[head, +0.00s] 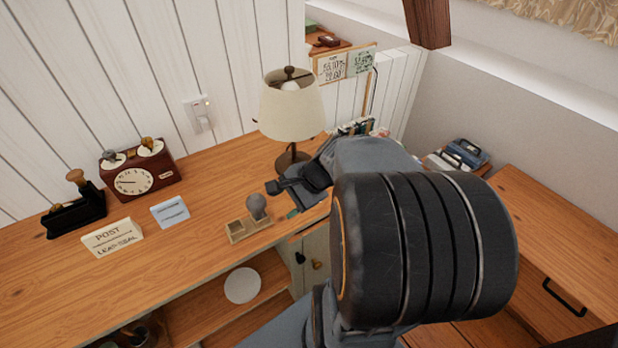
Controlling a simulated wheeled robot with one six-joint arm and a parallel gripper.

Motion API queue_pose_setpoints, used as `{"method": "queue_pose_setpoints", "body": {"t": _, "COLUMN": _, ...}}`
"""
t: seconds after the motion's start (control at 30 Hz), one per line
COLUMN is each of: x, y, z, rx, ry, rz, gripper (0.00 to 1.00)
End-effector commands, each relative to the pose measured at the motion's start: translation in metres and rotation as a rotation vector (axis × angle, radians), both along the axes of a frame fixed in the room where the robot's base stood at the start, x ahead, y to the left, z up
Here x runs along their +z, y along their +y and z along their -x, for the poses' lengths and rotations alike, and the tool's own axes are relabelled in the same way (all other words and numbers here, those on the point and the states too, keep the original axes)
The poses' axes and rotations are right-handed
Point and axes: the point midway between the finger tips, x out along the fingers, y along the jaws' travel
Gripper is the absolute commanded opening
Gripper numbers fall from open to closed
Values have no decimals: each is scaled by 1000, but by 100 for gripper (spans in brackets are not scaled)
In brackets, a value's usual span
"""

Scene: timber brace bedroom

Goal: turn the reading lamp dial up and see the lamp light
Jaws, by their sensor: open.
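The reading lamp (291,105) stands at the back of the wooden desktop, with a cream shade and a dark stem and base. A pale bulb shows through the top of the shade, and I see no clear glow on the wall or desk. I cannot make out a dial for certain; the lamp's foot is partly behind my gripper. My gripper (282,198) is open, low over the desktop, just in front of the lamp base. Whether it touches anything there I cannot tell. My arm hides the area to its right.
A wooden holder (237,231) with a grey round-topped piece (256,206) stands left of my gripper. A wall socket (200,111) is behind. The desktop's front left is clear.

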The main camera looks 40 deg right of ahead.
Motion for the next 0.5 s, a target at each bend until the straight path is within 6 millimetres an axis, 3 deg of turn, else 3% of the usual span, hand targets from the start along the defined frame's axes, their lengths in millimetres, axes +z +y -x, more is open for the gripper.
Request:
{"method": "queue_pose_setpoints", "body": {"t": 0.03, "x": -19, "y": -22, "z": -5, "rx": -191, "ry": 18, "rz": -125, "gripper": 57}}
{"method": "queue_pose_setpoints", "body": {"t": 0.2, "x": -39, "y": -93, "z": -15, "rx": -716, "ry": -1, "rz": -498, "gripper": 57}}
{"method": "queue_pose_setpoints", "body": {"t": 0.4, "x": -51, "y": -160, "z": -6, "rx": -1081, "ry": -69, "rz": -773, "gripper": 57}}
{"method": "queue_pose_setpoints", "body": {"t": 0.5, "x": -55, "y": -176, "z": -3, "rx": -1162, "ry": -92, "rz": -839, "gripper": 57}}
